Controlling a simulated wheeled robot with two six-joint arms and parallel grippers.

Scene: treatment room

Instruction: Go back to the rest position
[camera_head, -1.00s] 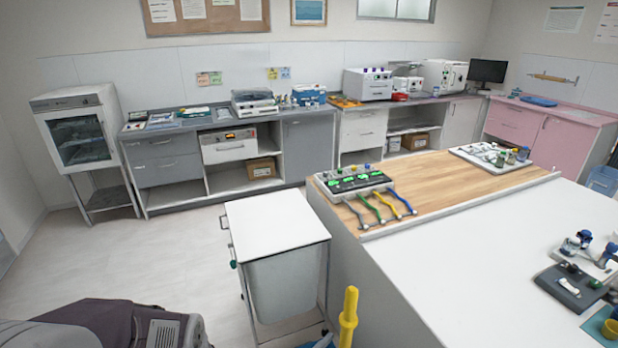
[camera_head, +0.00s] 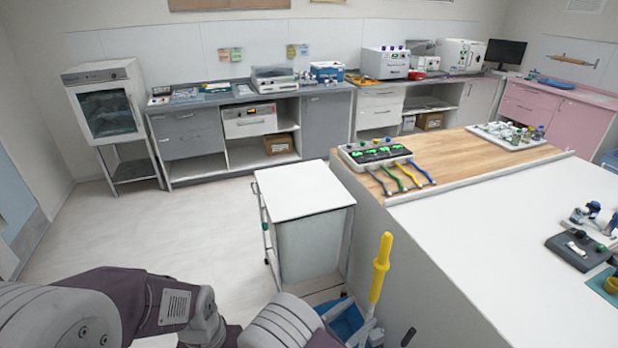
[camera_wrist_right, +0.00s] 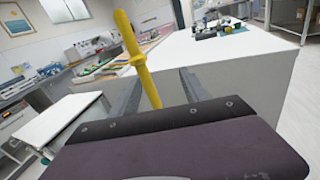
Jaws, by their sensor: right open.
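My right gripper (camera_wrist_right: 160,80) is open in the right wrist view, its two grey fingers apart. A yellow handle (camera_wrist_right: 140,62) shows upright between and beyond the fingers; I cannot tell whether it touches them. In the head view the yellow handle (camera_head: 380,268) leans slightly above a blue bucket (camera_head: 346,318) at the bottom, right of the white cart. Parts of my own arms fill the bottom left and bottom middle of the head view. My left gripper cannot be made out.
A white-topped cart (camera_head: 303,190) stands in front of me. Right of it is a large white counter (camera_head: 480,225) with a wooden section (camera_head: 450,160), a device (camera_head: 375,153) and coloured cables. Grey cabinets (camera_head: 190,137) line the back wall. The floor (camera_head: 150,230) at left is clear.

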